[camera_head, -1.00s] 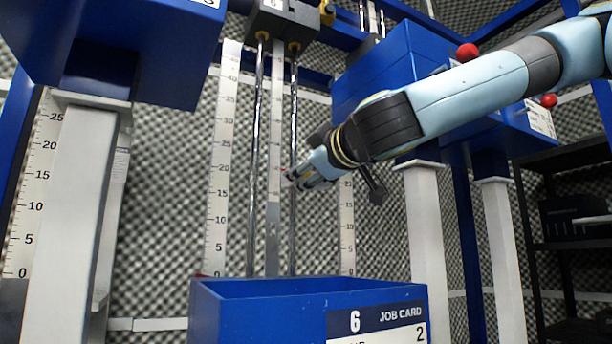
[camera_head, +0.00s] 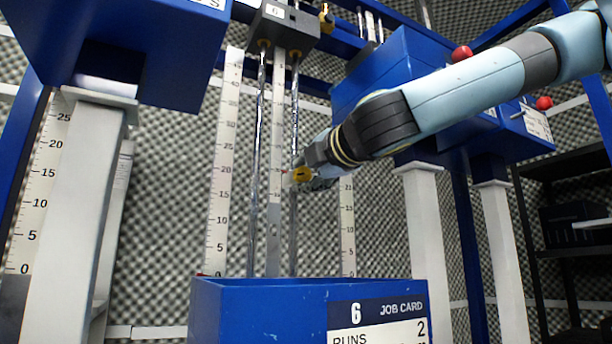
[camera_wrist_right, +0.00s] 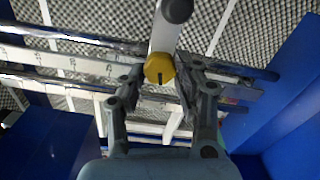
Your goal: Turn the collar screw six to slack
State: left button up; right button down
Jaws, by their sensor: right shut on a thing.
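My right gripper (camera_head: 302,174) is at the rods of the station marked 6, about midway up the scale. In the right wrist view it is shut on a yellow collar screw (camera_wrist_right: 159,69), which has a dark slot and sits between the two fingers (camera_wrist_right: 160,88). The yellow head (camera_head: 301,174) also shows in the head view, at the gripper's tip. The collar behind it is mostly hidden by the gripper. My left gripper is not in view.
A dark block (camera_head: 284,25) labelled 6 holds the upper rod ends. A white ruler (camera_head: 222,160) stands left of the rods. A blue bin (camera_head: 255,310) with job card 6 is below. Blue boxes (camera_head: 385,75) and white posts (camera_head: 430,230) flank the rods.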

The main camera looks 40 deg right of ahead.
jog(key=n, duration=0.3)
jog(key=shift+f+n+b, duration=0.1)
jog(key=shift+n+b, duration=0.2)
jog(key=shift+n, duration=0.1)
jog(key=n, duration=0.3)
jog(key=shift+n, duration=0.3)
jog(key=n, duration=0.3)
jog(key=shift+d+f+n, duration=0.1)
jog(key=shift+n, duration=0.2)
jog(key=shift+n+b, duration=0.3)
jog(key=shift+n, duration=1.7)
jog(key=c, duration=1)
grip_release()
jog(key=shift+o, duration=0.2)
